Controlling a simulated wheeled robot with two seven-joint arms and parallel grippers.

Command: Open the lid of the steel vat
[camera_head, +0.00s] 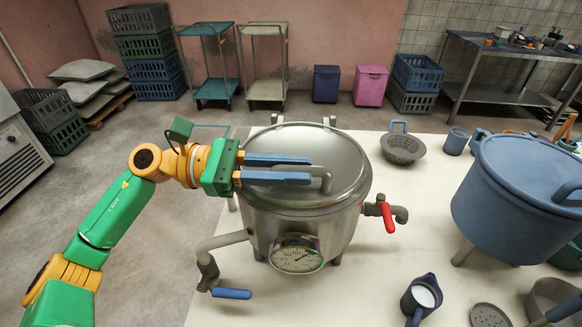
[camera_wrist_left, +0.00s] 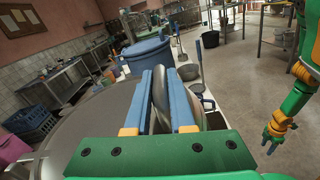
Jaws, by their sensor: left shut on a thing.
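The steel vat (camera_head: 300,228) stands on the pale table, with its round lid (camera_head: 335,150) lying flat on its top. The lid's curved handle (camera_head: 326,180) rises near the front of the lid. My left gripper (camera_head: 308,172) reaches in from the left over the lid. In the left wrist view its blue fingers (camera_wrist_left: 159,88) are shut on the grey handle, which passes between them. My right gripper (camera_wrist_left: 274,134) hangs at the right of the left wrist view, away from the vat, too small to judge its fingers.
A red-handled tap (camera_head: 386,214) sticks out on the vat's right, a blue-handled pipe (camera_head: 230,293) at its lower left. A dial gauge (camera_head: 297,254) is on its front. A large blue pot (camera_head: 510,205), a grey colander (camera_head: 403,148) and a milk jug (camera_head: 423,297) stand to the right.

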